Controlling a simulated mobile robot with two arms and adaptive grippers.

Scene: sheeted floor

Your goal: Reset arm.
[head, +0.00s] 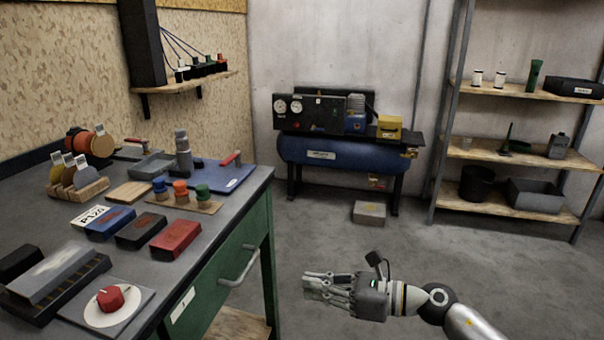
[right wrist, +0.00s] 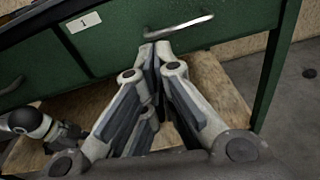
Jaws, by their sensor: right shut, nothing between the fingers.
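My right gripper (head: 312,286) reaches in from the lower right of the head view and points left. It is shut and empty, in the air above the floor, to the right of the green workbench (head: 262,225). In the right wrist view its fingers (right wrist: 153,50) meet in front of the bench's green drawer front, near the metal handle (right wrist: 180,27). They overlap the handle's lower side in the picture; I cannot tell how far apart they are. My left gripper does not show in the head view.
The bench top holds red (head: 175,239), black and blue blocks, a red knob (head: 110,297) on a white disc, and several small tools. A blue compressor (head: 330,152) stands by the back wall, with a small box (head: 369,213) before it. Shelves (head: 515,195) stand right. The middle floor is clear.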

